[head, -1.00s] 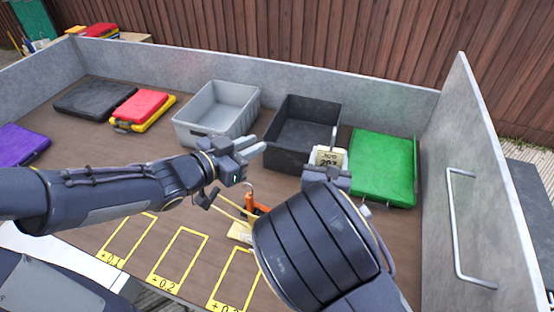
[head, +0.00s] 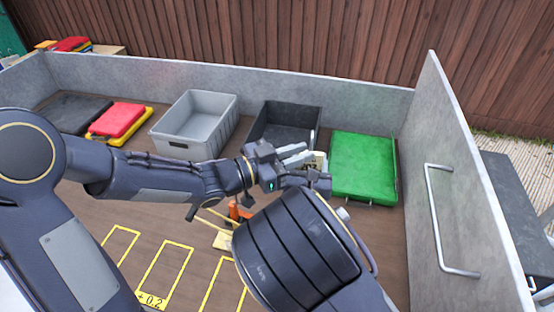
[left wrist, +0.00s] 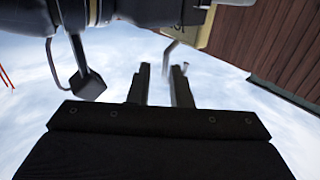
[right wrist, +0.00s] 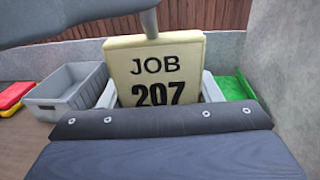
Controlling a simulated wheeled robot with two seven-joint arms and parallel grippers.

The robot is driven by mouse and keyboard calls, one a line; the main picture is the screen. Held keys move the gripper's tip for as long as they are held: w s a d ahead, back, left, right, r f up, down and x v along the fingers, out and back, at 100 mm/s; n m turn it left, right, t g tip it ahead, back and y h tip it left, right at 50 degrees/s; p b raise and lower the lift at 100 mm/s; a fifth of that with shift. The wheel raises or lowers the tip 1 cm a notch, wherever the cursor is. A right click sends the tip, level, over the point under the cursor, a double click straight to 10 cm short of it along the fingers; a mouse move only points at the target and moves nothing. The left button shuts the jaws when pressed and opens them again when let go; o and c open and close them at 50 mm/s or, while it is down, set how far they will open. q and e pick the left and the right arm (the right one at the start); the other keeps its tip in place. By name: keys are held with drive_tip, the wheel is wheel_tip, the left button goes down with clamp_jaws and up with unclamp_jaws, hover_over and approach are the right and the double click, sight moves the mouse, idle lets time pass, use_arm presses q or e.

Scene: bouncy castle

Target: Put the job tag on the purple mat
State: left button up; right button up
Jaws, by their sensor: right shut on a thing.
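The job tag (right wrist: 155,70), a cream plate reading "JOB 207", stands upright between the fingers of my right gripper (right wrist: 157,90). In the head view the tag (head: 319,160) is partly hidden behind the grippers, over the area between the black bin and the green mat. My right gripper is shut on it. My left gripper (head: 300,155) is right beside the tag. In the left wrist view its fingers (left wrist: 160,85) are apart with nothing clearly between them, and the tag's edge (left wrist: 205,25) shows just beyond. The purple mat is not visible now.
A grey bin (head: 195,125), a black bin (head: 285,122) and a green mat (head: 363,165) line the back. Red and yellow cases (head: 120,120) and a black mat (head: 70,113) lie left. A grey wall with a handle (head: 440,220) bounds the right. An orange object (head: 238,212) stands near the front.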

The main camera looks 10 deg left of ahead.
use_arm(q)
drive_tip(key=shift+x, duration=1.2)
clamp_jaws()
use_arm(e)
drive_tip(key=o, duration=1)
drive_tip(key=shift+s, duration=0.15)
